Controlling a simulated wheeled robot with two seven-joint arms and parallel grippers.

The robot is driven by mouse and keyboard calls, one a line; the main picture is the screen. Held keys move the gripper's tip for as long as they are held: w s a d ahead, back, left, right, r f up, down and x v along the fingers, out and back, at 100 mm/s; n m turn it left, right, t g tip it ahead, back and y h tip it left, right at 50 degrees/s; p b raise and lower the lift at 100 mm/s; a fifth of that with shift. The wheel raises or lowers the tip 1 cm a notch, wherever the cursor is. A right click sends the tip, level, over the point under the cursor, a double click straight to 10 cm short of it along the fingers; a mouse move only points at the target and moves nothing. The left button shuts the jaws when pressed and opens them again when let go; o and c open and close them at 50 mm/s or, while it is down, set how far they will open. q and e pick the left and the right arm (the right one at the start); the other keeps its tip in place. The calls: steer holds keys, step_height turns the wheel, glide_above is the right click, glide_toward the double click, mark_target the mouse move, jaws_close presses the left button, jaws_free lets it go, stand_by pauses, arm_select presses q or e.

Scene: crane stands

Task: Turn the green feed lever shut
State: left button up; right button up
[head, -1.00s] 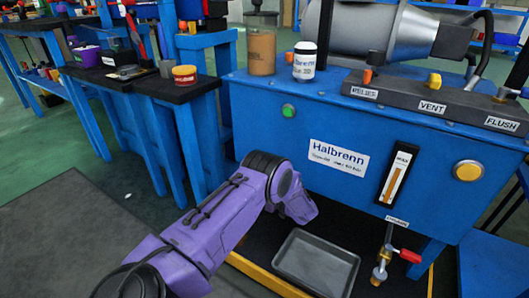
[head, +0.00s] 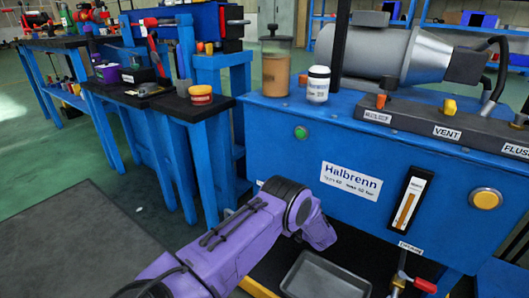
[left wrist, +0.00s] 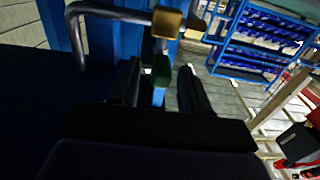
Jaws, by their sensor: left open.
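In the left wrist view a small dark green piece (left wrist: 161,70), which looks like the feed lever's grip, stands below a brass valve body (left wrist: 167,21). A bent silver pipe (left wrist: 105,11) runs into the valve from the left. My left gripper (left wrist: 160,67) is open, with one dark finger on each side of the green piece. I cannot tell whether either finger touches it. In the head view my purple left arm reaches toward the blue Halbrenn machine (head: 285,155), its gripper hidden. The green lever does not show there. My right gripper is not in view.
The machine carries a grey motor housing (head: 375,55), a VENT knob (head: 449,106), a yellow button (head: 485,199) and a red drain lever (head: 425,285). A grey tray (head: 325,278) lies beneath. Blue benches stand left. Floor (head: 45,240) at lower left is clear.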

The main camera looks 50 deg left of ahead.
arm_select(q)
steer(key=p+v, duration=0.1)
steer(key=v, duration=0.7)
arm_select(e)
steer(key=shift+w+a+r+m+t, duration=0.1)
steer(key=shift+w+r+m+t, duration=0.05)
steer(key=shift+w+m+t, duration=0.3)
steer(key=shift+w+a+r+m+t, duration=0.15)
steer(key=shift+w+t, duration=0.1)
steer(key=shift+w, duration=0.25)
arm_select(q)
steer(key=shift+r, duration=0.1)
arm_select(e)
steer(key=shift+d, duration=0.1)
